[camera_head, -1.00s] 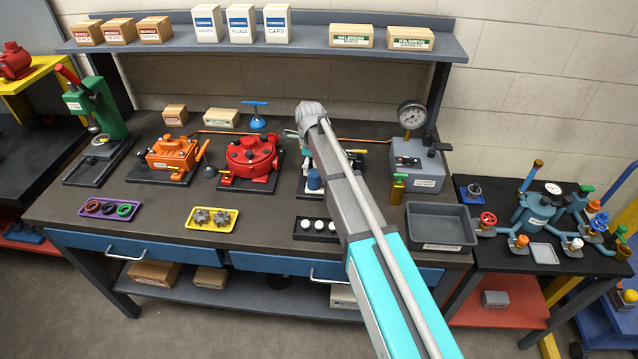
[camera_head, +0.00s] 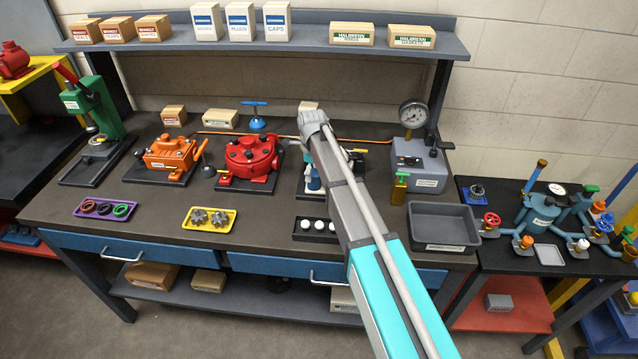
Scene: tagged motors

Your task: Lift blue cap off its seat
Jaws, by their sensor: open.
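A small blue cap-like piece (camera_head: 314,184) shows at the left edge of my arm, low on the partly hidden teal and white unit (camera_head: 309,163) in the middle of the workbench. I cannot tell for sure that it is the blue cap, and its seat is not clear. My gripper (camera_head: 313,119) is at the far end of my arm, over the back part of that unit. It is open; its fingers are mostly hidden behind the wrist and nothing shows held.
A red round housing (camera_head: 249,160) and an orange unit (camera_head: 172,154) stand left of the arm. A grey gauge box (camera_head: 419,165) and an empty grey bin (camera_head: 443,226) stand right. A black tray (camera_head: 302,231) with white pieces lies in front. A shelf (camera_head: 300,36) spans the back.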

